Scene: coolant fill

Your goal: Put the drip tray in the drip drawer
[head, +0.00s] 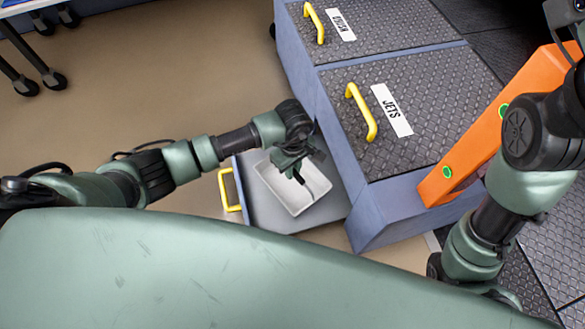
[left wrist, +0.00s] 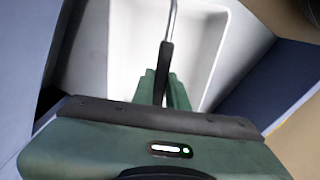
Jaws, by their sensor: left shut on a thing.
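The drip tray (head: 276,188) is a white rectangular open tray. In the head view it lies within the outline of the open drip drawer (head: 240,162), a grey drawer with a yellow handle (head: 230,190). I cannot tell whether it rests on the drawer floor. My left gripper (head: 298,174) is over the tray, pointing down. In the left wrist view its fingers (left wrist: 162,88) are shut on a dark grip (left wrist: 165,62) on a metal rod, which runs over the white tray (left wrist: 205,45). The gripper hides part of the tray. My right gripper is out of view.
The drawer stands out from a blue-grey cabinet with tread-plate lids labelled JETS (head: 392,109) and, further back, another (head: 341,24), each with a yellow handle. An orange beam (head: 490,135) with green buttons leans at the right.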

